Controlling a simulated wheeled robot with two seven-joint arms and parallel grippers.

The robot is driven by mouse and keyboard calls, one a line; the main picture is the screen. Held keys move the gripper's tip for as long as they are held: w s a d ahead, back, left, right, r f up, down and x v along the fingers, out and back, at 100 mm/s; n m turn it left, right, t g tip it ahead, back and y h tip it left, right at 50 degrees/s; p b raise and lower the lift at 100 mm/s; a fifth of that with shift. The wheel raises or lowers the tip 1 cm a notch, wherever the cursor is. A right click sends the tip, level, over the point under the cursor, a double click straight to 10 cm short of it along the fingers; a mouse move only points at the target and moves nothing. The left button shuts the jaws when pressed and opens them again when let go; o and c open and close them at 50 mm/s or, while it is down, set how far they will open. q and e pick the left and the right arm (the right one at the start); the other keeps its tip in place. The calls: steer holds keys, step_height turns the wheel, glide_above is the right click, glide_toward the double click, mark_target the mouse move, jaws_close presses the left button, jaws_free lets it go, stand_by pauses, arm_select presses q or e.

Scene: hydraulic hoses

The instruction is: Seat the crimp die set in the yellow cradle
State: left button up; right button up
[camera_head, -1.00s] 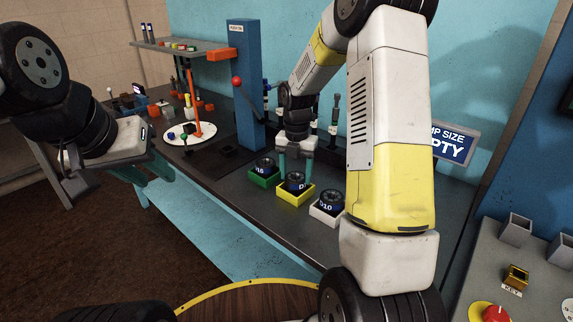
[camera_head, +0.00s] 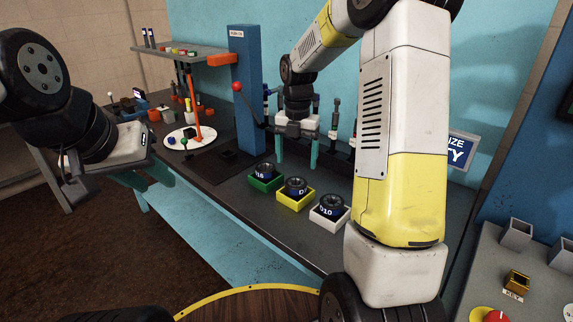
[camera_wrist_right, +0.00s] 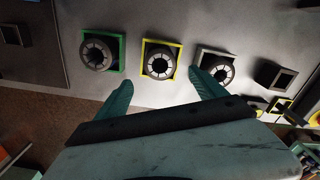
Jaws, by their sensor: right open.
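A dark round die set (camera_head: 297,186) with a blue label sits in the yellow cradle (camera_head: 293,204) on the bench. In the right wrist view, this die set (camera_wrist_right: 158,65) lies inside the yellow frame (camera_wrist_right: 179,52), and I see no clear tilt. My right gripper (camera_head: 297,162) is open and empty, with its teal fingers apart, above and behind the cradle. In the right wrist view its fingertips (camera_wrist_right: 160,78) point toward the yellow cradle on either side. My left gripper (camera_head: 150,190) hangs off the bench's front left; its finger gap is unclear.
A green cradle (camera_head: 263,186) and a white cradle (camera_head: 330,219) flank the yellow one, each with a similar round die. A blue column (camera_head: 246,90) with a red-knobbed lever stands left of my right gripper. Upright tools stand behind the cradles.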

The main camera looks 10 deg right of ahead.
steer(key=s+r+m+t, duration=0.2)
steer(key=s+r+m, duration=0.55)
steer(key=r, duration=0.35)
steer(key=s+a+r+m+t+y, duration=0.1)
steer(key=s+m+t, duration=0.1)
steer(key=s+m, duration=0.6)
steer(key=s+a+r+m+t+y, duration=0.1)
steer(key=s+m+t, duration=0.1)
steer(key=s+m, duration=0.6)
steer(key=m, duration=0.6)
steer(key=shift+s+r, duration=0.25)
steer(key=shift+s, duration=0.15)
